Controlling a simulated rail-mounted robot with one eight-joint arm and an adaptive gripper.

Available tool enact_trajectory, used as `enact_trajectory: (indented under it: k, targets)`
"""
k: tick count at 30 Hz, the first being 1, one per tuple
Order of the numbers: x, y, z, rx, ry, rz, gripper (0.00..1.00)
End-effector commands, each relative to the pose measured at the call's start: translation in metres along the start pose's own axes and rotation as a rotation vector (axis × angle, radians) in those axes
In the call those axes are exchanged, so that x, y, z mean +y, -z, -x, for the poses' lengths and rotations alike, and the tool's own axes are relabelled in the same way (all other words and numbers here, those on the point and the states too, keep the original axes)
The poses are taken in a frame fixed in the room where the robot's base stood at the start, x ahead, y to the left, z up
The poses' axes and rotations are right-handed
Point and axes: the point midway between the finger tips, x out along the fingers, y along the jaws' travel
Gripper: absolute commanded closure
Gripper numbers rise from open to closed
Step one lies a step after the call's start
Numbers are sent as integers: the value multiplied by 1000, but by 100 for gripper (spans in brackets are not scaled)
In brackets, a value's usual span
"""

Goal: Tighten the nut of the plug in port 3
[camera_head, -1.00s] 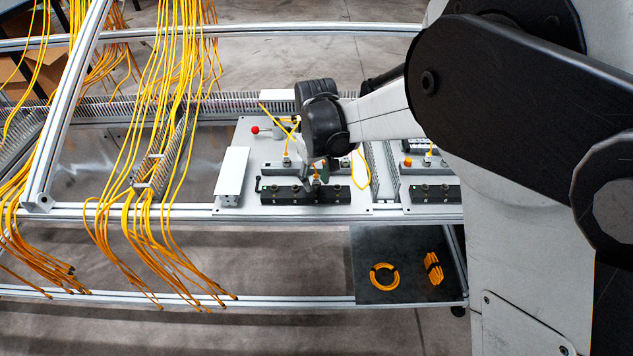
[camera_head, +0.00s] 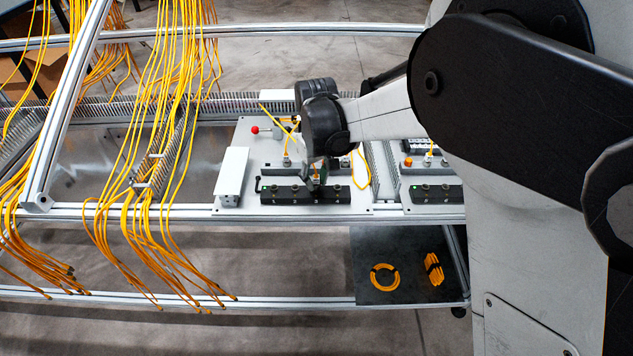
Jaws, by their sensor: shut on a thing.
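The dark port block (camera_head: 275,197) with numbered ports lies along the front of a grey panel. Ports 1 and 2, at its left, show round fittings on top. A small orange plug (camera_head: 315,176) stands around port 3, mostly covered by my gripper. My gripper (camera_head: 315,184) points down from my dark wrist and is at the plug, just above the block. Its fingers are tiny and partly dark against the block, closed around the plug. The nut itself is too small and hidden to make out.
A white box (camera_head: 232,172) stands left of the block, and a red knob (camera_head: 255,129) behind it. Yellow cables (camera_head: 160,120) hang at the left. A second port block (camera_head: 436,193) sits at the right. A dark tray (camera_head: 362,245) below holds coiled orange cable (camera_head: 384,278).

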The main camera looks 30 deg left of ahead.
Motion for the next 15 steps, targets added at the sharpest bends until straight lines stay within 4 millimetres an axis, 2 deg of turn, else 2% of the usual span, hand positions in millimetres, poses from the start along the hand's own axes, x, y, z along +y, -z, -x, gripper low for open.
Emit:
enact_trajectory:
  k: [7,15]
  targets:
    - [0,-1,-2,-1,0,-34,98]
    - [0,-1,-4,-1,0,-313,98]
